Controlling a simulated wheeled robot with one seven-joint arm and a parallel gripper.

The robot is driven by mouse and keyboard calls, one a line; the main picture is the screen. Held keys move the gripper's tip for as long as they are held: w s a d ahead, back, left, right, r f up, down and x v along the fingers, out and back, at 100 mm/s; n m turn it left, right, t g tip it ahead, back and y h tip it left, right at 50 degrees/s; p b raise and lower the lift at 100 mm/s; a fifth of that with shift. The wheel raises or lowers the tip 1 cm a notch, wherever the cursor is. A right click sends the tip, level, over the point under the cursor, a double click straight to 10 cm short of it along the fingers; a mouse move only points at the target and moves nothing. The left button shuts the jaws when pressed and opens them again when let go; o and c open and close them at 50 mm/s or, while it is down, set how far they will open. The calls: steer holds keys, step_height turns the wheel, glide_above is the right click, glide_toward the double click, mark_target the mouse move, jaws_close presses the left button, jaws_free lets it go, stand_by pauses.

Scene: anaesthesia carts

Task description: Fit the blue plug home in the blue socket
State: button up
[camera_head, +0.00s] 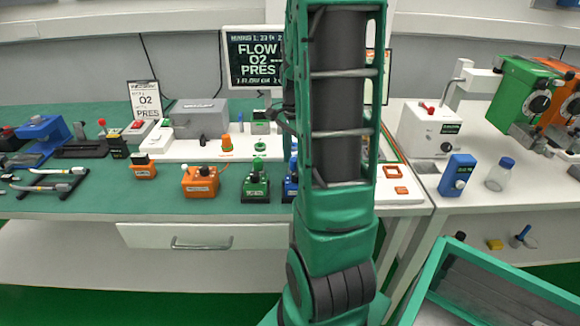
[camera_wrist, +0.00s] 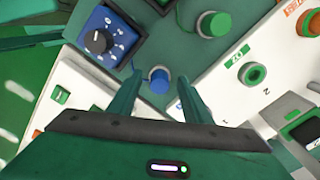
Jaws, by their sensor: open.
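In the wrist view the blue plug (camera_wrist: 158,84), a short round blue piece with a greyish rim, shows between the fingers of my gripper (camera_wrist: 159,86). The fingers are apart, with a gap visible on both sides of the plug. I cannot tell how far down they reach around it. The blue socket is not clearly seen. A small blue mark shows on the white panel (camera_wrist: 225,90) by the right finger, and the panel beyond is hidden by my gripper. In the head view my own arm covers this spot.
A blue box with a black knob (camera_wrist: 97,42) stands close to the left finger. A green plug (camera_wrist: 213,24) and a green socket (camera_wrist: 252,74) lie to the right. In the head view an orange box (camera_head: 200,182) and a green box (camera_head: 256,187) stand on the green-topped bench (camera_head: 110,225).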

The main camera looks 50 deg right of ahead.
steer(key=c, duration=1.1)
steer(key=shift+c, duration=0.2)
